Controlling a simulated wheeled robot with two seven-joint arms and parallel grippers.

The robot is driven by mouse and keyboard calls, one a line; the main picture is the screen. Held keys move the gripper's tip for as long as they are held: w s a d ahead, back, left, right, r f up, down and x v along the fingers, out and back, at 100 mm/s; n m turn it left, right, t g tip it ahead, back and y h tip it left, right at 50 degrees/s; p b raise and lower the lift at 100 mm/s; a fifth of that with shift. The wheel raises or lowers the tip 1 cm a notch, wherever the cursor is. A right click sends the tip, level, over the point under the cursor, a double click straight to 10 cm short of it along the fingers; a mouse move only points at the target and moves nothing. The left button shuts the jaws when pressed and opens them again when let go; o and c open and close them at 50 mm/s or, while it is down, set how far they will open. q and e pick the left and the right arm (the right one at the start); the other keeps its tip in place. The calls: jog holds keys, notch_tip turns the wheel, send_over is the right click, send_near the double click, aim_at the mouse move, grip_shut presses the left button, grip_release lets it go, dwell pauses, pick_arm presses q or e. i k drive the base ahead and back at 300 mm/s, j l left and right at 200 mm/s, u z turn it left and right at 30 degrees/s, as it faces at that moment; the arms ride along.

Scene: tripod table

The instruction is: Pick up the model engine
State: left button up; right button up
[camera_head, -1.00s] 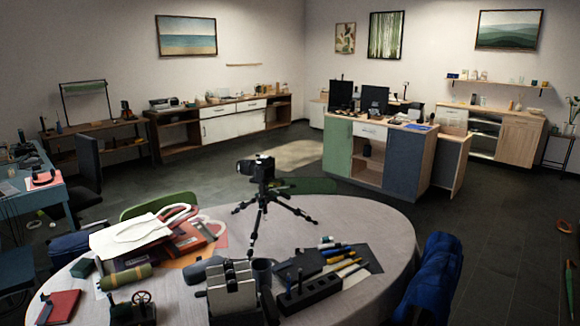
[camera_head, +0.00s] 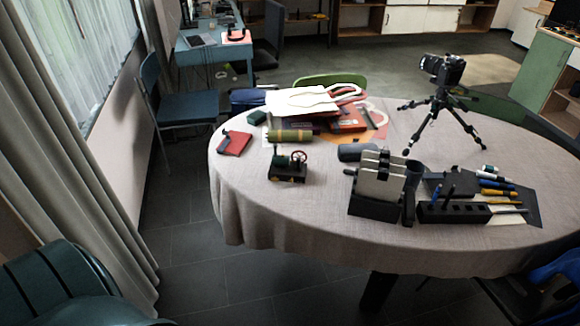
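The model engine (camera_head: 288,168) stands upright on the round table (camera_head: 240,205), left of the table's middle and close to its front edge. It is small, with a dark base, a green body and a reddish spoked flywheel on its right side. Nothing covers it. Neither of my grippers is in view.
A red notebook (camera_head: 235,143) lies left of the engine and an olive roll (camera_head: 290,135) lies behind it. A black file holder (camera_head: 376,205) with upright cards stands to its right. A camera tripod (camera_head: 438,115) stands farther back. Bare cloth lies in front of the engine.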

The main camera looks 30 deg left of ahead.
aim_at(281, 166)
jog(key=i+j+u, duration=0.3)
jog(key=i+j, duration=0.25)
jog(key=j, duration=0.15)
jog(key=i+j+u, duration=0.3)
jog(key=i+j, duration=0.3)
